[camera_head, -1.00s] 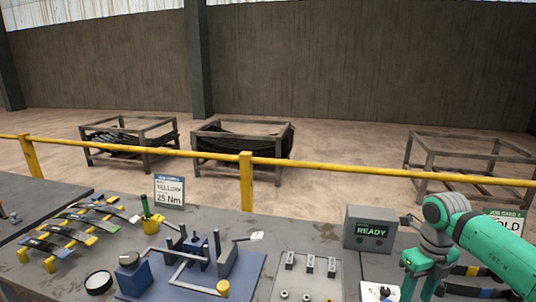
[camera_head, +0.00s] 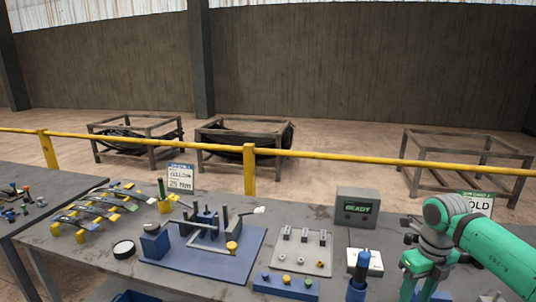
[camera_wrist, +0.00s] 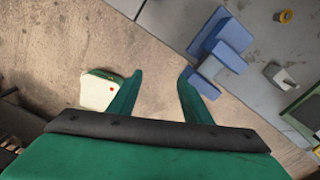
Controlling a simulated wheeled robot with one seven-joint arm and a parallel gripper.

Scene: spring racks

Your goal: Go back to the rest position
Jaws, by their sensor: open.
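My gripper (camera_head: 418,284) hangs at the lower right in the head view, at the right end of the workbench (camera_head: 105,222). In the wrist view, my gripper (camera_wrist: 161,76) has its two green fingers apart with nothing between them. Bare floor shows past the gap. A blue block (camera_wrist: 222,38) on a grey surface lies beyond the right finger.
A grey box reading READY (camera_head: 357,208), a blue fixture plate (camera_head: 190,262), a blue-handled tool (camera_head: 359,268) and a rack of curved strips (camera_head: 97,213) stand on the bench. A yellow rail (camera_head: 325,154) runs behind, with several metal frames (camera_head: 130,128) beyond.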

